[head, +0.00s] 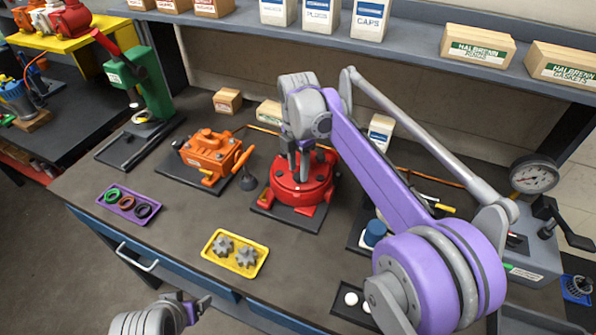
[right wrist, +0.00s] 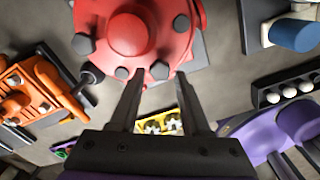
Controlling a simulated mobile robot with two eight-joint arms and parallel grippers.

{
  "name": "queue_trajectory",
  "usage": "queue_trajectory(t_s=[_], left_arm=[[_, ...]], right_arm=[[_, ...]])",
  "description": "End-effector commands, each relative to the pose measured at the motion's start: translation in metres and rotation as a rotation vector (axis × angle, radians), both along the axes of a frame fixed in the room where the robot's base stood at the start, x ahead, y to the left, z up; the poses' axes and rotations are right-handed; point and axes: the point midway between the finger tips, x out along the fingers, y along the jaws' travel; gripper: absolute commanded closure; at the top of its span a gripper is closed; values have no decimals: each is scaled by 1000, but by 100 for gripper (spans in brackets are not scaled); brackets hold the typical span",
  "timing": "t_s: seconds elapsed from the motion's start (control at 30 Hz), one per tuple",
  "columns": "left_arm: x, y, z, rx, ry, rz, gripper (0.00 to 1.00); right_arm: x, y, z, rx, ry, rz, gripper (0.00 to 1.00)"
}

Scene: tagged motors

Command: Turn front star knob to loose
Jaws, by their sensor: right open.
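The red round motor unit (head: 305,180) stands on a dark plate in the middle of the bench. In the right wrist view the red housing (right wrist: 130,35) has a round red cap and several dark star knobs around it. One dark star knob (right wrist: 160,70) at the front edge sits between the fingertips of my right gripper (right wrist: 160,78), which is open and points down at the unit. I cannot tell whether the fingers touch the knob. In the head view my right gripper (head: 302,168) partly hides the unit. My left gripper (head: 194,310) is low at the bottom edge, away from the unit.
An orange motor (head: 207,153) stands to the left, with a dark knob beside it. A yellow tray (head: 213,254) with grey star-shaped parts and a purple tray (head: 108,204) with rings lie in front. A dial gauge (head: 533,175) stands at right.

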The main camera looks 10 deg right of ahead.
Motion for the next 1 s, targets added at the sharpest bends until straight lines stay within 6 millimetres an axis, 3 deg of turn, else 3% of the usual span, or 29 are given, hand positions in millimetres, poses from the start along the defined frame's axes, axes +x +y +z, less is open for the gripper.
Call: queue_trajectory(t_s=[0.2, 0.4, 0.6, 1.0], left_arm=[[3, 0, 7, 0, -6, 0, 20], [5, 0, 11, 0, -10, 0, 20], [6, 0, 12, 0, -11, 0, 20], [6, 0, 12, 0, -11, 0, 20]], right_arm=[[0, 1, 48, 0, -1, 1, 53], [0, 1, 79, 0, -1, 1, 53], [-1, 1, 89, 1, 0, 1, 53], [-1, 1, 88, 0, 1, 1, 53]])
